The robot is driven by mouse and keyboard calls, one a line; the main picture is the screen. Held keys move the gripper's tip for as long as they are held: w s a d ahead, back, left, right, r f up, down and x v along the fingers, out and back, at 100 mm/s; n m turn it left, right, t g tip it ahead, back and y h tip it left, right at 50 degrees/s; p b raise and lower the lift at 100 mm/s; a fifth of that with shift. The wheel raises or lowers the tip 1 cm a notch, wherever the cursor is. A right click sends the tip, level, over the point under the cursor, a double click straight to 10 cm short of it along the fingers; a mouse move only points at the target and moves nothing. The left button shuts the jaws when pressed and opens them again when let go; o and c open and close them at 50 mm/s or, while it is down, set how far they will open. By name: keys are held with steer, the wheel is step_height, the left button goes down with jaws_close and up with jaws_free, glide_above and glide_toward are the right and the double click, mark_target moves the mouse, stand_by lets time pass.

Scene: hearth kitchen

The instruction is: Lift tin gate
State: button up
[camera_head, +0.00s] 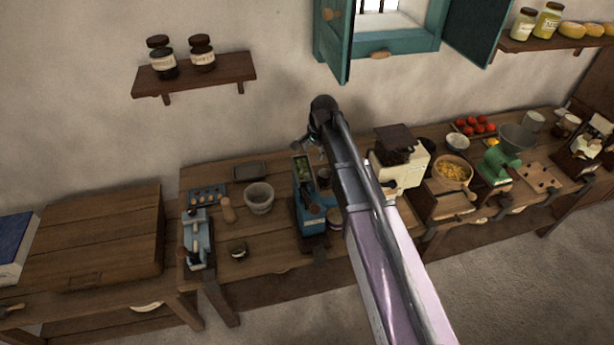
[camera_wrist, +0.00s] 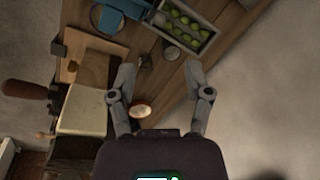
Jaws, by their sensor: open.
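A blue machine (camera_head: 308,205) stands on the middle table, with a tray of green olive-like pieces (camera_head: 302,168) at its top. In the wrist view the tray's grey metal trough (camera_wrist: 208,45) holds several green pieces, and part of the blue body (camera_wrist: 125,8) shows at the top. I cannot tell which metal part is the tin gate. My gripper (camera_head: 316,152) is open and empty, above and behind the machine. In the wrist view its fingers (camera_wrist: 161,74) are spread below the trough, apart from it.
A cream box-shaped mill (camera_head: 396,172) stands right of the blue machine, close to my arm. A grey bowl (camera_head: 259,197) and a blue-grey press (camera_head: 197,240) stand to the left. An open teal shutter (camera_head: 335,45) and a wall shelf (camera_head: 195,75) are above.

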mark_target(308, 174)
steer(key=shift+w+a+f+b, duration=0.25)
steer(key=shift+a+f+b, duration=0.1)
steer(key=shift+f+b, duration=1.8)
steer(key=shift+w+a+f+b, duration=0.3)
steer(key=shift+a+f+b, duration=0.05)
steer(key=shift+f+b, duration=1.8)
steer(key=shift+w+a+f+b, duration=0.25)
steer(key=shift+a+f+b, duration=0.1)
steer(key=shift+f+b, duration=1.8)
steer(key=shift+f, duration=0.1)
